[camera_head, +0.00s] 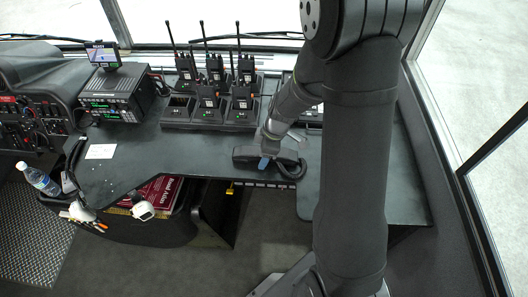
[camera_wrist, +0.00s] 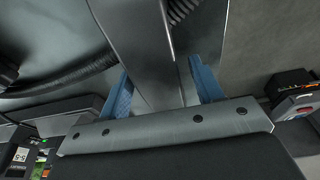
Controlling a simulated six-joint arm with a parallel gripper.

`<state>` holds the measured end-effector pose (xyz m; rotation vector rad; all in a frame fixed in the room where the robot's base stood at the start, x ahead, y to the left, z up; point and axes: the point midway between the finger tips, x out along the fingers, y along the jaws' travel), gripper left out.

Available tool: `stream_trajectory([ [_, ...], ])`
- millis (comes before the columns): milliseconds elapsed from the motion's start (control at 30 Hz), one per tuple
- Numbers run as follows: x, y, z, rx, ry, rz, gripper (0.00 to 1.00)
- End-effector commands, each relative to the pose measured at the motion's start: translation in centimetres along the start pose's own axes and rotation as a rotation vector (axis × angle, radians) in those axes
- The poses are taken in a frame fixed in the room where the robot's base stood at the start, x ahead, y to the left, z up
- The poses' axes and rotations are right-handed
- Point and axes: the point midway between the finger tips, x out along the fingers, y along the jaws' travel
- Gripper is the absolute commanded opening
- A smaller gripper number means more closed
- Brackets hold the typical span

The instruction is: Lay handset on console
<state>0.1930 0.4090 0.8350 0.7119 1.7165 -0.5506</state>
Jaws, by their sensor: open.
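A dark handset (camera_head: 245,154) shows near the front edge of the dark console desk (camera_head: 130,138), at the centre of the head view. Its coiled cord (camera_head: 292,170) loops at its right end. My gripper (camera_head: 264,161) is over the middle of the handset, with a blue fingertip showing. In the wrist view, the open blue fingers of my gripper (camera_wrist: 163,88) stand on either side of a smooth grey bar (camera_wrist: 150,45), apparently the handset's grip. Whether the fingers touch it, and whether the handset rests flat, I cannot tell.
A charger rack (camera_head: 207,117) with several upright radios stands behind the handset. A radio unit (camera_head: 115,98) is at the left, with a white card (camera_head: 101,151) in front. A bottle (camera_head: 42,181) and a red book (camera_head: 160,192) lie lower left. Bare desk lies left of the handset.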

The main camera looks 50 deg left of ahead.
Motion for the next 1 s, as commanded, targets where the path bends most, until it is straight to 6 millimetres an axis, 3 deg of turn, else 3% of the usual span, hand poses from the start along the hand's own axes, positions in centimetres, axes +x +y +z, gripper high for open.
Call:
stream_trajectory([
  [233,-1.4,0.1,-0.1,-0.001,0.002,0.003,0.60],
  [700,-9.9,0.1,-0.1,-0.001,0.001,0.004,0.60],
  [1000,-12.2,0.0,-0.1,0.000,0.001,0.000,0.60],
])
